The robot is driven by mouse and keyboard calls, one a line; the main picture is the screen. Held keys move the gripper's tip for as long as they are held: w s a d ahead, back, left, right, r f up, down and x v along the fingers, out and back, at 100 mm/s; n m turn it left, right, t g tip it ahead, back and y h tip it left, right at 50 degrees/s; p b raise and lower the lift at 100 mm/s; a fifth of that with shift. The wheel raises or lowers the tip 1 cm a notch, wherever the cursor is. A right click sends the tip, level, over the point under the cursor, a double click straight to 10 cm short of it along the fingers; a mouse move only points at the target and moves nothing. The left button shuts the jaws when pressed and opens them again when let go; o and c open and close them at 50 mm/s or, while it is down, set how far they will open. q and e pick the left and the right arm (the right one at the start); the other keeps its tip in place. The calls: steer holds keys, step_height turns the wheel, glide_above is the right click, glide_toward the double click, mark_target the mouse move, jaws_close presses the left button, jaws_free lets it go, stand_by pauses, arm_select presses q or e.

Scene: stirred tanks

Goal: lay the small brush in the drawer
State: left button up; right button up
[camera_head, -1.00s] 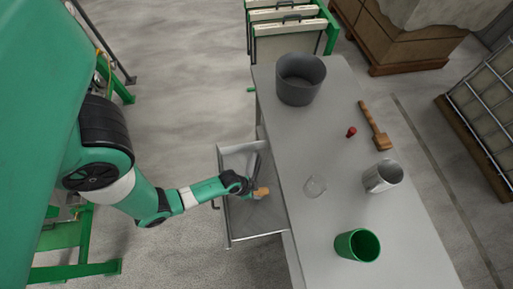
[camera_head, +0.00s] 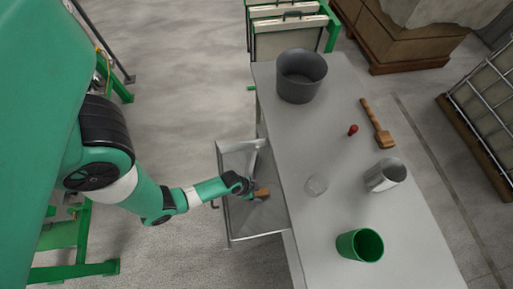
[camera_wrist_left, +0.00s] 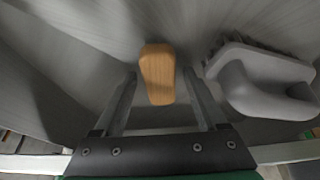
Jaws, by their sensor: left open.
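The small brush, which I take to be the wooden-backed piece (camera_wrist_left: 157,75), is in the drawer area between my left gripper's spread fingers in the left wrist view. It also shows as a small brown shape in the head view (camera_head: 262,192). My left gripper (camera_head: 253,190) is open over the drawer, low above its floor. Whether a finger touches the brush I cannot tell. The drawer (camera_head: 240,222) is pulled out from the left side of the grey table. My right gripper is not in view.
A grey handled brush-like thing (camera_wrist_left: 265,82) lies right of the fingers. On the table (camera_head: 315,240) stand a dark bucket (camera_head: 301,88), a metal cup (camera_head: 378,178), a green cup (camera_head: 352,245) and a clear vessel (camera_head: 316,184). A wooden mallet (camera_head: 375,122) and a red-topped item (camera_head: 353,130) lie there too.

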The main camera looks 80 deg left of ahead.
arm_select(q)
steer(key=shift+r, duration=0.1)
steer(key=shift+r+p, duration=0.3)
steer(key=p+v, duration=0.6)
steer(key=v, duration=0.5)
steer(key=shift+s+r, duration=0.15)
steer(key=shift+r, duration=0.15)
